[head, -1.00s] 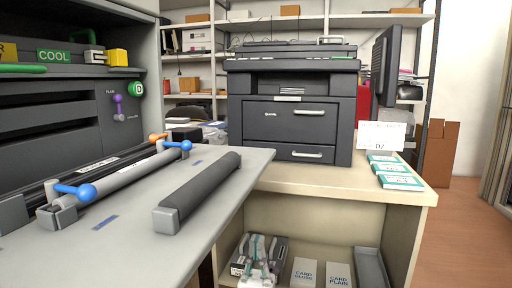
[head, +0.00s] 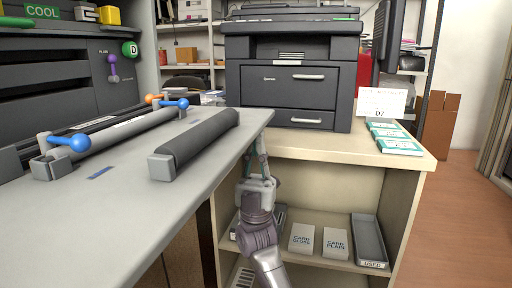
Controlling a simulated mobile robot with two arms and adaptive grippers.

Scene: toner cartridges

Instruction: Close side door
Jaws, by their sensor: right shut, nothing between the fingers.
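The side door seems to be the wide grey panel (head: 130,225) that lies open and flat, reaching out from the large machine (head: 60,80) at the left. A dark roller (head: 197,143) lies on it, and a longer grey roller with blue-knobbed levers (head: 120,140) sits further in. My right gripper (head: 262,148) points up just beside the panel's right edge, near its far corner. Its fingers are shut and empty. I cannot tell whether the fingertips touch the panel. My left gripper is not in view.
A dark printer (head: 290,95) stands on a beige counter (head: 330,148) behind the panel. The shelf below holds white card boxes (head: 302,238) and a grey tray (head: 370,240). Open floor (head: 460,220) is at the right.

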